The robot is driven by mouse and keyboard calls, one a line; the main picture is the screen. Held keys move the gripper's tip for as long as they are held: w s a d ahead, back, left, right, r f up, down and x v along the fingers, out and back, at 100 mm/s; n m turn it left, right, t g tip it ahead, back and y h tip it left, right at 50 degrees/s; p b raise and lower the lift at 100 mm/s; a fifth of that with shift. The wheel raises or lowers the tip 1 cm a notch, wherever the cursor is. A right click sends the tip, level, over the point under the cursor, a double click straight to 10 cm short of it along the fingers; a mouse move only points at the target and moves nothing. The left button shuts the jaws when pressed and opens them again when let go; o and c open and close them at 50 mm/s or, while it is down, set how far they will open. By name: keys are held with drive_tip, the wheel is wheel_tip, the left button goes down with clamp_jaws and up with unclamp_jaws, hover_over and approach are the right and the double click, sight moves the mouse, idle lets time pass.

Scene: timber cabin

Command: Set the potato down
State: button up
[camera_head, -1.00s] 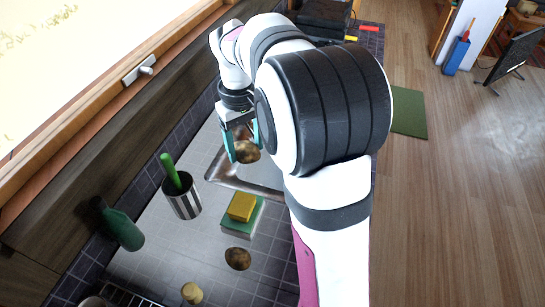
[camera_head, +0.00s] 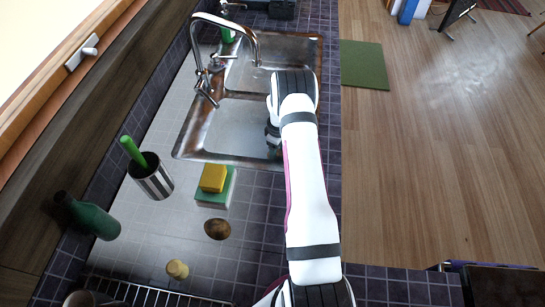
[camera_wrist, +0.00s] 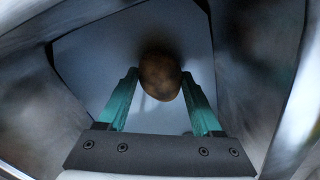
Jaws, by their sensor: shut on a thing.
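A brown potato (camera_wrist: 160,72) sits between the teal fingers of my gripper (camera_wrist: 159,90) in the wrist view. My gripper is shut on it. Grey metal walls of the sink basin surround them in that view, with a pale flat surface beyond the potato. I cannot tell whether the potato touches that surface. In the head view my wrist reaches down at the right side of the near basin (camera_head: 225,125); the fingers and held potato are hidden there. Another brown potato (camera_head: 217,229) lies on the tiled counter in front of the sink.
A tap (camera_head: 205,60) stands at the sink's left. A yellow block on a green-and-white sponge (camera_head: 228,186), a striped cup with a green-handled tool (camera_head: 153,178), a green bottle (camera_head: 92,217), a cork-like piece (camera_head: 177,270) and a wire rack (camera_head: 140,292) occupy the counter.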

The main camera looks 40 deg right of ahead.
wheel_tip(320, 180, down, 4)
drive_tip(key=shift+f, duration=0.1)
drive_tip(key=o, duration=1.4)
drive_tip(key=shift+o, duration=0.2)
